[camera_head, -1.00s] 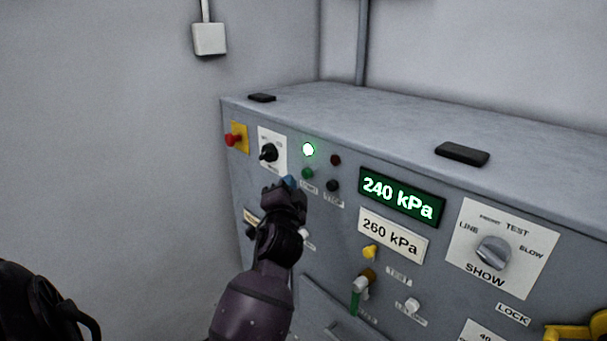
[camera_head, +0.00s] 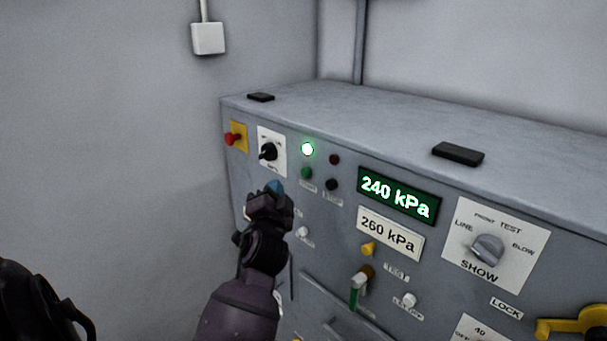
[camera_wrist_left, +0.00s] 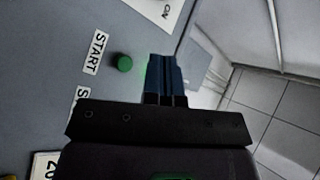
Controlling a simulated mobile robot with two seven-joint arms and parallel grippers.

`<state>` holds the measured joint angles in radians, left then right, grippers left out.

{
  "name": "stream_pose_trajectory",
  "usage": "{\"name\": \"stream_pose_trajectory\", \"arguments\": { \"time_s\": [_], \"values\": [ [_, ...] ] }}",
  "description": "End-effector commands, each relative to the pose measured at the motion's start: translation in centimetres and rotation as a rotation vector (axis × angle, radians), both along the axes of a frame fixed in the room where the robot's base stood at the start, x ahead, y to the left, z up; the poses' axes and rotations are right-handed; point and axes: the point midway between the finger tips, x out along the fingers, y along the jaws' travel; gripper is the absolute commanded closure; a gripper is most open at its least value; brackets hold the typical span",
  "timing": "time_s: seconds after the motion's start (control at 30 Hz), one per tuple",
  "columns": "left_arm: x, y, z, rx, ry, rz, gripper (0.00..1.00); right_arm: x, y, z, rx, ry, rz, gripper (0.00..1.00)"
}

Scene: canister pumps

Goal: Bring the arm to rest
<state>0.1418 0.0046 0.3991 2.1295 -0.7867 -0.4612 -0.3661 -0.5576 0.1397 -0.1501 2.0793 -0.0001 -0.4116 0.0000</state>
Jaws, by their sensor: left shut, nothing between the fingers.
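My left gripper (camera_head: 274,188) is in front of the upper left part of the grey control panel (camera_head: 330,225), below the black rotary switch (camera_head: 268,151). Its blue fingers are together and empty; they also show in the left wrist view (camera_wrist_left: 164,78). In that view the green START button (camera_wrist_left: 123,62) is left of the fingertips, and I see a gap between them. The green lamp (camera_head: 307,149) above the button (camera_head: 306,173) is lit. The green display (camera_head: 398,194) reads 240 kPa. The right gripper is not seen.
A red knob on a yellow plate (camera_head: 233,139) is at the panel's left edge. The panel top is mostly clear. Open floor (camera_wrist_left: 285,125) shows in the left wrist view.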

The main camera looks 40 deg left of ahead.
Motion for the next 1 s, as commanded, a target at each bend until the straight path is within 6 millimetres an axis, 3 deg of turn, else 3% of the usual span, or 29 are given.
{"name": "stream_pose_trajectory", "arguments": {
  "time_s": [0.43,0.57,0.7,0.87,1.0],
  "values": [
    [0.0,0.0,0.0,-0.005,-0.004,-0.002,1.0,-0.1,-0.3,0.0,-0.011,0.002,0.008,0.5],
    [0.2,-0.2,-0.1,-0.077,-0.055,-0.042,1.0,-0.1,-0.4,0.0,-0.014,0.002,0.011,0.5],
    [1.7,-2.4,-0.8,-0.227,-0.127,-0.164,1.0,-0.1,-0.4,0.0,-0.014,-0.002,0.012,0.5],
    [2.5,-6.1,-4.3,-0.415,-0.136,-0.324,1.0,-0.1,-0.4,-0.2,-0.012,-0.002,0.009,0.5],
    [1.6,-9.4,-9.1,-0.59,-0.087,-0.433,1.0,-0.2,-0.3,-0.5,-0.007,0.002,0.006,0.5]
  ]
}}
